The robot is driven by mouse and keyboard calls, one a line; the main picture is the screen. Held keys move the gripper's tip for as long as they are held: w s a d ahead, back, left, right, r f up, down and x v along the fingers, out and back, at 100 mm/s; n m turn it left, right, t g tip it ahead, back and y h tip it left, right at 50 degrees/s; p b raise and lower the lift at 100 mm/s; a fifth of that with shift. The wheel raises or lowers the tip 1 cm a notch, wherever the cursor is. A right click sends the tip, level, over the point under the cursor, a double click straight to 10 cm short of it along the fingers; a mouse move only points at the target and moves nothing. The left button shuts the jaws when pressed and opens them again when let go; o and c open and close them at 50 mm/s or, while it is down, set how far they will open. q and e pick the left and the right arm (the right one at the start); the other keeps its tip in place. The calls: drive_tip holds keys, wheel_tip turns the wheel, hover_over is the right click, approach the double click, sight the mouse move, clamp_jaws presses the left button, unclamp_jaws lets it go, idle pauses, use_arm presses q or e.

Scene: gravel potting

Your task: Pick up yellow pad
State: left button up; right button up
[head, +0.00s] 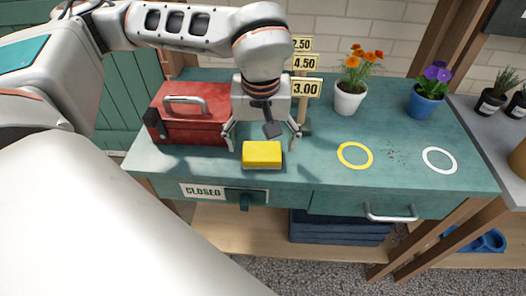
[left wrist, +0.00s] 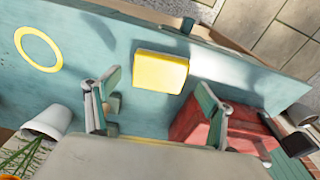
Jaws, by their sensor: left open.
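The yellow pad (head: 262,154) lies flat on the teal workbench (head: 320,172), near its front edge. My left gripper (head: 263,143) is open above and just behind the pad, with its fingers spread wider than the pad. In the left wrist view the pad (left wrist: 160,72) lies ahead of the two spread fingers (left wrist: 158,98), apart from them, with nothing between the fingers. My right gripper is in neither view.
A red toolbox (head: 190,115) stands left of my left gripper. Price signs (head: 306,88) stand behind it. Orange flowers in a white pot (head: 350,98) and purple flowers in a blue pot (head: 425,103) stand at the back right. A yellow ring (head: 341,154) and white ring (head: 424,160) mark the bench.

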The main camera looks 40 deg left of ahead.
sight(262, 155)
use_arm(q)
drive_tip(key=shift+w+a+f, duration=0.1)
drive_tip(key=shift+f, duration=1.1)
drive_tip(key=shift+w+f, duration=0.15)
drive_tip(key=c, duration=1.2)
drive_tip(key=shift+c, duration=0.2)
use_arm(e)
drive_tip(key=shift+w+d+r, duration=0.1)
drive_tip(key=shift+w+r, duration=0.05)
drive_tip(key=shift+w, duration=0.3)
